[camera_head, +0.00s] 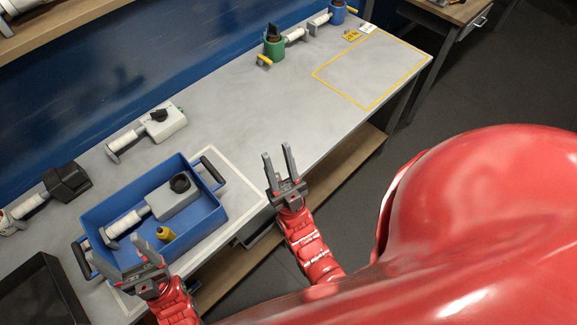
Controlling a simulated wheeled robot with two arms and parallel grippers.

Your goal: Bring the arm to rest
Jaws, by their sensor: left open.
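My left gripper (119,251) is open, at the near edge of the blue crate (215,209), with its fingers overlapping the crate's near left corner in the picture. I cannot tell whether they touch it. No object shows between the fingers. My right gripper (277,150) is open and empty. Its fingers point up the picture near the front edge of the grey table (240,120), right of the crate.
The crate holds a grey device with a white cylinder (178,199) and a small yellow part (166,234). A white device (163,123), a black device (67,182) and a green device (273,46) stand along the back. The yellow-outlined area (368,68) is mostly clear.

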